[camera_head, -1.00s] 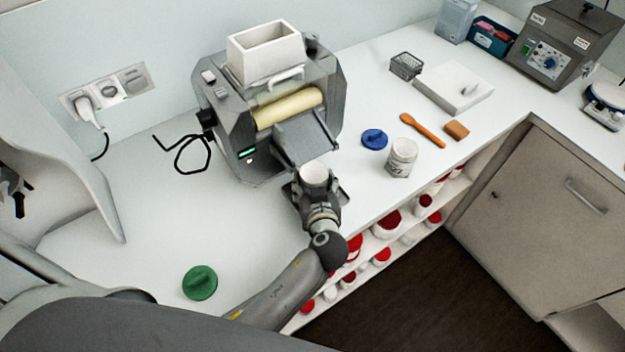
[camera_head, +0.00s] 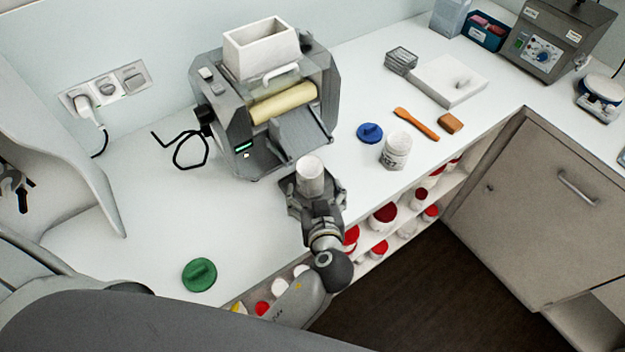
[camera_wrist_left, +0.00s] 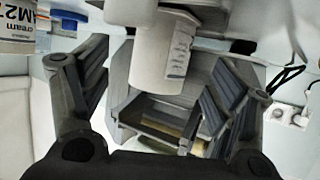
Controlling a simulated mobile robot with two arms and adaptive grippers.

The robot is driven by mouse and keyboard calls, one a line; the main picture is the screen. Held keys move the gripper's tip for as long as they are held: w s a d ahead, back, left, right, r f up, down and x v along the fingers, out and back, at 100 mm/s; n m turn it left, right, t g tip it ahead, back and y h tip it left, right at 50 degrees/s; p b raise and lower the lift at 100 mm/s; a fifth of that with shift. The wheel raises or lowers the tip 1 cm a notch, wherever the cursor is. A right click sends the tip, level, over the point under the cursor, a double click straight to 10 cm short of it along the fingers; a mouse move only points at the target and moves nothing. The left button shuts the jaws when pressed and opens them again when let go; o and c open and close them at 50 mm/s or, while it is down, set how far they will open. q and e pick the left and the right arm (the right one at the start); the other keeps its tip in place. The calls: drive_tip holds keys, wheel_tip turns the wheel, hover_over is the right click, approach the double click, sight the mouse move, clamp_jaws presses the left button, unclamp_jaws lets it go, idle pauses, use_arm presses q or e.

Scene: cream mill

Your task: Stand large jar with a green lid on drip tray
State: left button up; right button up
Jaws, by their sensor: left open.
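A white open jar (camera_head: 311,177) stands upright in front of the grey mill, at its sloping apron. It also shows in the left wrist view (camera_wrist_left: 157,62), with print on its side. My left gripper (camera_head: 316,199) is open, its fingers on either side and in front of the jar. In the wrist view the fingers (camera_wrist_left: 160,95) show clear gaps to it. The jar's base is partly hidden, and I cannot clearly make out the drip tray under it. A green lid (camera_head: 199,274) lies alone on the counter at the left. My right gripper is not in view.
A second white labelled jar (camera_head: 396,151) stands to the right beside a blue lid (camera_head: 369,133). An orange spatula (camera_head: 416,123) and a brown block (camera_head: 450,123) lie beyond. The counter is clear between the green lid and the mill (camera_head: 262,110).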

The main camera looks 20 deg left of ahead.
use_arm(q)
drive_tip(key=v, duration=0.6)
idle(0.5)
